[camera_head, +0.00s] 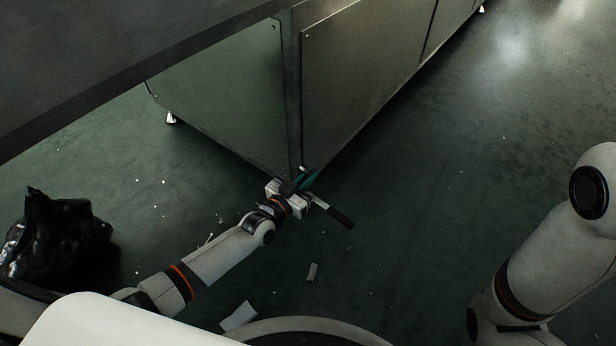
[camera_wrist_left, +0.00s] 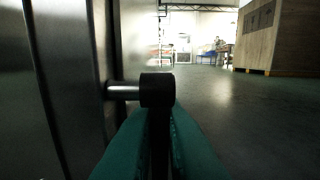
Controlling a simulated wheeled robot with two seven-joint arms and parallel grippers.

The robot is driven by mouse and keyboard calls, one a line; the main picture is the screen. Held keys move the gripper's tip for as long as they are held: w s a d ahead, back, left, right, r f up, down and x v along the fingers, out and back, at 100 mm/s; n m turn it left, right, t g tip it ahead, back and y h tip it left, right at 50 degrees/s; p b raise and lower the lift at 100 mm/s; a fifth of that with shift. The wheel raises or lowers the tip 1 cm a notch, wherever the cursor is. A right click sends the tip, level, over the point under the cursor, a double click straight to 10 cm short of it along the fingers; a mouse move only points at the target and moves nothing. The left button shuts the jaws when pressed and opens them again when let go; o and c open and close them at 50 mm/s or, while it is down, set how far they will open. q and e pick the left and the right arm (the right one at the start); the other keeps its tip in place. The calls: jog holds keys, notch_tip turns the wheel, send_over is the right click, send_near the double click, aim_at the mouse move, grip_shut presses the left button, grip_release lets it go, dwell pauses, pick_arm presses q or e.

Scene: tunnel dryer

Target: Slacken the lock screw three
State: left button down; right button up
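My left gripper (camera_head: 306,180) is low at the near bottom corner of the metal cabinet (camera_head: 360,70). Its teal fingers also show in the left wrist view (camera_wrist_left: 158,140), close together on either side of a black bar. The black head (camera_wrist_left: 157,90) of what looks like the lock screw is at the fingertips, with a shiny rod running left to the cabinet. In the head view most of it is hidden by the gripper. A dark handle (camera_head: 340,215) with a metal shank sticks out to the lower right; I cannot tell whether it belongs to the screw. My right gripper is out of view.
A black bag (camera_head: 60,240) lies on the floor at the left. Paper scraps (camera_head: 239,316) lie near my base. A dark overhanging edge (camera_head: 110,60) crosses the upper left. Open floor lies to the right. A wooden crate (camera_wrist_left: 280,40) stands farther off in the wrist view.

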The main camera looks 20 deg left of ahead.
pick_arm(q)
jog(key=shift+f+b, duration=0.2)
jog(key=shift+b, duration=0.45)
jog(key=shift+w+d+r+t+h+b, duration=0.15)
jog(key=shift+t+h+b, duration=0.25)
jog(key=shift+t+b, duration=0.65)
jog(key=shift+w+r+t+h+b, duration=0.15)
jog(key=shift+t+h+b, duration=0.25)
jog(key=shift+t+b, duration=0.6)
jog(key=shift+w+d+r+t+h+b, duration=0.1)
jog(key=shift+w+t+h+b, duration=0.25)
jog(key=shift+t+b, duration=0.7)
jog(key=shift+s, duration=0.1)
jog(key=c, duration=1.8)
grip_release()
